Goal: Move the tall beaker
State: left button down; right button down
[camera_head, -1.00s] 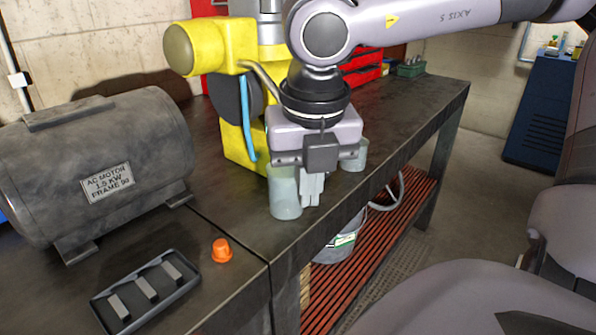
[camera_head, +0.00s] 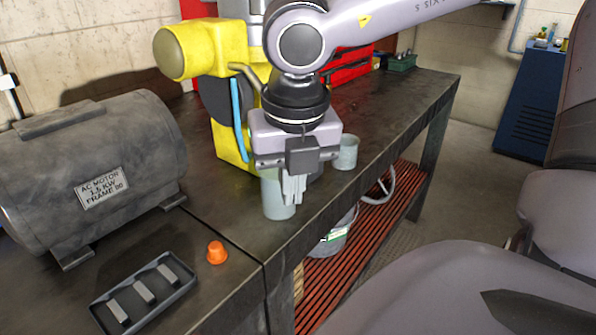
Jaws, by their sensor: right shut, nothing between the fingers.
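The tall beaker (camera_head: 276,198) is a pale, translucent grey-blue vessel standing upright on the dark workbench near its front edge. My right gripper (camera_head: 293,198) points down in front of the beaker's right side, its fingers shut and empty. It hides part of the beaker's rim and right side; I cannot tell whether they touch. A shorter, similar beaker (camera_head: 346,153) stands on the bench to the right and behind the gripper. My left gripper does not show.
A yellow robot-like machine (camera_head: 233,150) stands close behind the beaker. A grey AC motor (camera_head: 90,170), a tray with metal bars (camera_head: 147,318) and an orange cap (camera_head: 217,252) are to the left. A bucket (camera_head: 335,238) sits on the red slatted shelf below. The bench's far right is fairly clear.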

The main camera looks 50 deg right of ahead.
jog(key=p, duration=0.2)
send_over(278, 191)
pick_arm(q)
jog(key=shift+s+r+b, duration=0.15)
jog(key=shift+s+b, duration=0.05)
jog(key=shift+b, duration=0.75)
pick_arm(e)
jog(key=shift+s+d+f, duration=0.1)
jog(key=shift+s+f, duration=0.35)
jog(key=shift+f, duration=0.4)
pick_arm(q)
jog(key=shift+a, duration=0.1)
